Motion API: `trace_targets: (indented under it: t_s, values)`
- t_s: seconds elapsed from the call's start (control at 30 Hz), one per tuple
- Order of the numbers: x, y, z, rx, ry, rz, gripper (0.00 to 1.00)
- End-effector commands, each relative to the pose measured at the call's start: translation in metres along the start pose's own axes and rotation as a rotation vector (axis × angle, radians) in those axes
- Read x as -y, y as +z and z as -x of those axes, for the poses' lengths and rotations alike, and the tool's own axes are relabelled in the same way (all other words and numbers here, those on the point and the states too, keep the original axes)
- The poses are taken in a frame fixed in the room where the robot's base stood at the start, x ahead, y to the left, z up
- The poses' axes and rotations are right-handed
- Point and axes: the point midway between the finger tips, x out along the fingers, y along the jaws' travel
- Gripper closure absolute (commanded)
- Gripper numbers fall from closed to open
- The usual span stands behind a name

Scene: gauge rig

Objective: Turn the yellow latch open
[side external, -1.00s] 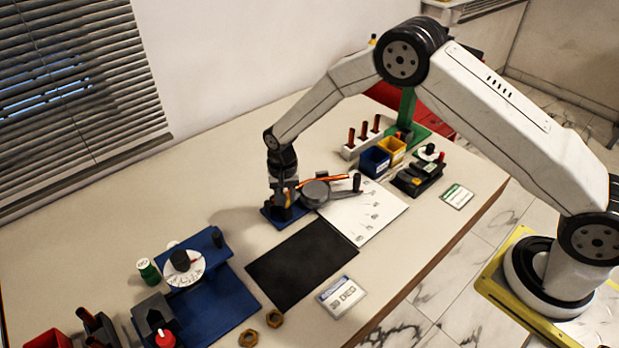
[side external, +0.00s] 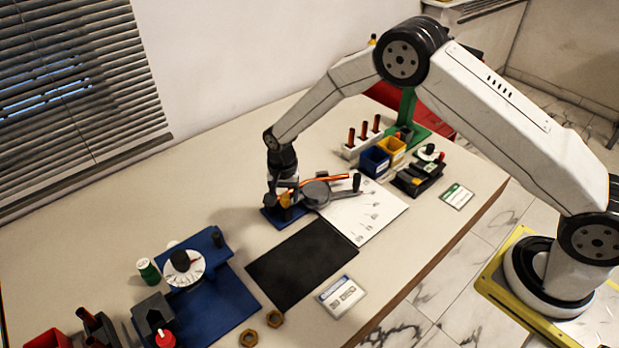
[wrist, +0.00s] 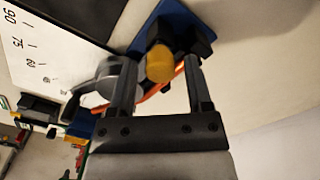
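The yellow latch (wrist: 160,64) shows in the wrist view as a rounded yellow knob on a dark block with a blue base (wrist: 178,14). My gripper (wrist: 158,72) is open, with one finger on each side of the latch. Gaps show between the latch and both fingers, so I see no grip on it. In the side view my gripper (side external: 284,190) points down over the blue base, and a small part of the latch (side external: 285,200) shows beneath it. The fingers partly hide the latch there.
A grey round part with an orange bar (side external: 325,181) and an arm with a dark knob (side external: 356,182) lies close to the right of my gripper. A white marked sheet (side external: 375,215) and black mat (side external: 300,265) lie in front. Bare table is to the left.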

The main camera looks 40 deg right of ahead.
Motion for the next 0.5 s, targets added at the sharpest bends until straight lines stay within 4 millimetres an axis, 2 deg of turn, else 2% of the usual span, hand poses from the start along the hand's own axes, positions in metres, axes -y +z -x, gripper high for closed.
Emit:
trace_targets:
  t_s: [0.5]
  values:
    - [0.0006, -0.0006, 0.0063, -0.002, -0.002, 0.002, 0.26]
